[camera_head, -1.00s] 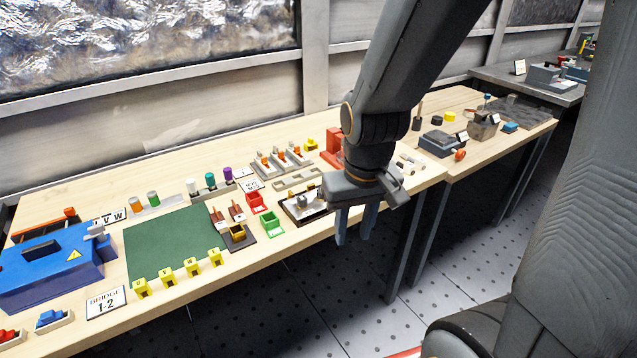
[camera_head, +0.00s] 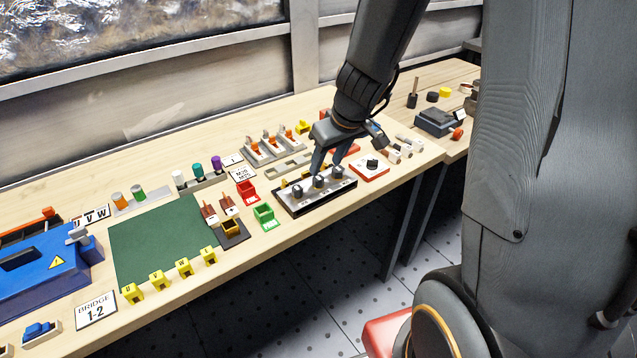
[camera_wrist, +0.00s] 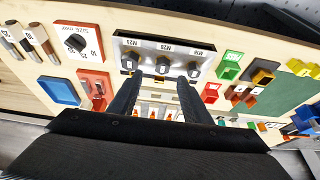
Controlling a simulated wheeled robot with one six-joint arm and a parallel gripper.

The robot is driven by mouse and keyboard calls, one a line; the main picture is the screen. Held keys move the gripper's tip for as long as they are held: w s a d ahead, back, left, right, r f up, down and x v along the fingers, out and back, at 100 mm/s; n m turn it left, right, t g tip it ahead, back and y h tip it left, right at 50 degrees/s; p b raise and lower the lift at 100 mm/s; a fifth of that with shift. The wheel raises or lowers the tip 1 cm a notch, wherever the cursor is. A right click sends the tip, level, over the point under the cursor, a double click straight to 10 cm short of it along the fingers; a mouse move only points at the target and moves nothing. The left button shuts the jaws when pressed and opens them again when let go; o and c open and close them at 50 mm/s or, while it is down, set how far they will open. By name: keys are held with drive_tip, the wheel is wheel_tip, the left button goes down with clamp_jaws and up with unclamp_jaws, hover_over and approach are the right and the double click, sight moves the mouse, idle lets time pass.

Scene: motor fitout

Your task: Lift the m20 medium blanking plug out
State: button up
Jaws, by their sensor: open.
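Three dark, grey-capped blanking plugs stand in a row on a black tray (camera_head: 290,207) with a pale label strip. The middle plug, the M20 medium one (camera_head: 319,181), stands upright in its place; it also shows in the wrist view (camera_wrist: 163,65) by the M20 label. The other plugs stand on either side (camera_head: 297,190) (camera_head: 337,172). My gripper (camera_head: 327,170) is open and empty, pointing down over the tray. In the wrist view its fingertips (camera_wrist: 160,78) straddle the line to the middle plug, which shows just beyond them. I cannot tell the exact height gap.
A white-topped red box with a black knob (camera_head: 372,166) stands right of the tray. Green (camera_head: 264,215) and red (camera_head: 247,192) bins stand to its left. A rack with orange-topped parts (camera_head: 275,143) is behind. The green mat (camera_head: 160,245) is clear.

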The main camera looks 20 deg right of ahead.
sight(318, 178)
drive_tip(key=shift+s+a+b+x, duration=0.1)
drive_tip(key=shift+b+x, duration=0.45)
drive_tip(key=shift+x, duration=1.15)
drive_tip(key=shift+s+a+b+x, duration=0.1)
drive_tip(key=shift+b+x, duration=0.4)
drive_tip(key=shift+x, duration=1.15)
clamp_jaws()
drive_tip(key=shift+r, duration=0.1)
wheel_tip(318, 178, up, 10)
drive_tip(key=p, duration=0.5)
